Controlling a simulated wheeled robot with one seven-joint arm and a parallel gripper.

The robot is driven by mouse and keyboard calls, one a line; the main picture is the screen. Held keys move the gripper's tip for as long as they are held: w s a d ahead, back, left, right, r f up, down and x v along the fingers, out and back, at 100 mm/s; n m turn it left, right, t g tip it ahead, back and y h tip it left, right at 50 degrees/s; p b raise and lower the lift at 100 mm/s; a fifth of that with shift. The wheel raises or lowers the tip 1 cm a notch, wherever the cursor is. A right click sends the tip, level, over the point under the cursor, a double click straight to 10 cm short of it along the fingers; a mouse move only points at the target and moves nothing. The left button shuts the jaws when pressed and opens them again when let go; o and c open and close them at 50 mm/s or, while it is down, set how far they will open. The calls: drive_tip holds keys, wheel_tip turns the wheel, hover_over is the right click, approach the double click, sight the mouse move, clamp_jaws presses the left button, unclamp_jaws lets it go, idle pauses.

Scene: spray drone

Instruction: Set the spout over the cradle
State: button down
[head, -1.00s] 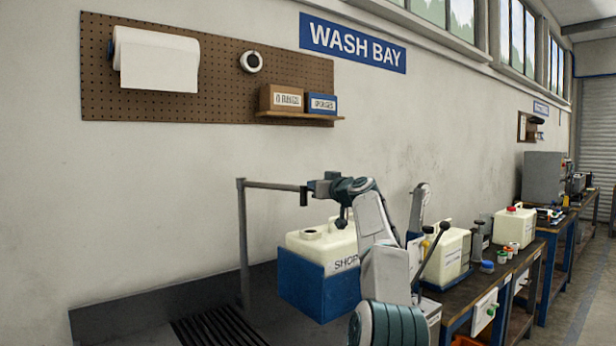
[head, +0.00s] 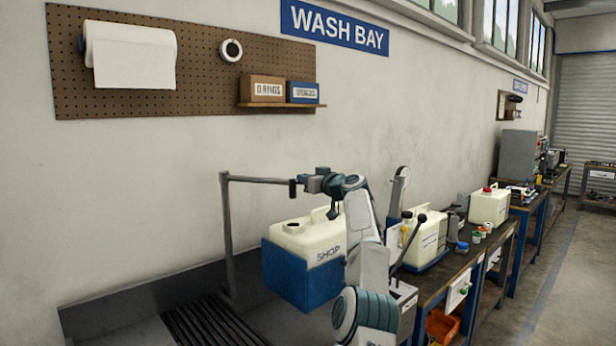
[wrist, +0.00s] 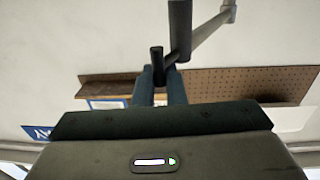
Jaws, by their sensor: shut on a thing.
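The spout (head: 258,180) is a grey pipe arm on a post, ending in a dark down-turned nozzle. The blue cradle (head: 298,282) holds a cream tank (head: 318,240) marked SHOP. In the head view the nozzle end appears above the tank's round opening, with a gap; depth is hard to judge. My gripper (head: 304,184) is at the spout's end, above the tank. In the wrist view my gripper (wrist: 161,85) is shut on a dark handle (wrist: 157,58) by the spout's nozzle (wrist: 180,28). The cradle is out of the wrist view.
A wash basin with a slatted grate (head: 208,322) lies at lower left. A workbench (head: 455,275) with another cream jug (head: 426,235) and small jars runs off to the right. A pegboard (head: 200,60) and shelf hang on the wall behind.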

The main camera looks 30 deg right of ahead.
drive_tip(key=shift+r, duration=0.35)
drive_tip(key=c, duration=1.7)
unclamp_jaws()
drive_tip(key=shift+o, duration=0.7)
drive_tip(key=shift+w+d+f, duration=0.1)
drive_tip(key=shift+d+f, duration=0.05)
drive_tip(key=shift+d, duration=0.2)
drive_tip(key=shift+a, duration=0.25)
drive_tip(key=shift+f, duration=0.1)
